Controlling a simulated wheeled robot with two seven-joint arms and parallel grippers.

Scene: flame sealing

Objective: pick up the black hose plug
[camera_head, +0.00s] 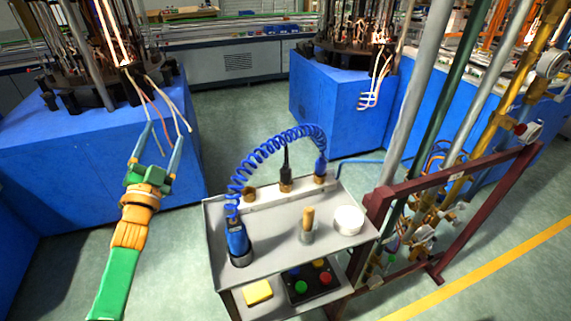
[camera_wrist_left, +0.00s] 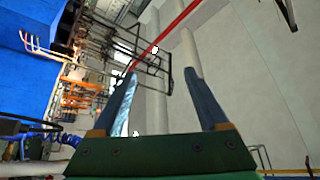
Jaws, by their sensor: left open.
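A slim black plug (camera_head: 286,165) stands upright in a brass-coloured socket on the white bar at the back of the grey cart (camera_head: 222,278). I take it to be the black hose plug. My left gripper (camera_head: 165,130) is left of the cart, well apart from the plug, its two blue-grey fingers spread with nothing between them. In the left wrist view the same gripper (camera_wrist_left: 160,72) is open and empty. I cannot make out the plug in the wrist view. My right gripper is not in view.
A coiled blue hose (camera_head: 262,147) arches over the cart between a blue tool (camera_head: 238,242) and a blue connector (camera_head: 320,165). A white round tub (camera_head: 348,220), a wooden-handled item (camera_head: 308,222) and an empty brass socket (camera_head: 249,194) are nearby. A maroon frame (camera_head: 455,200) stands right.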

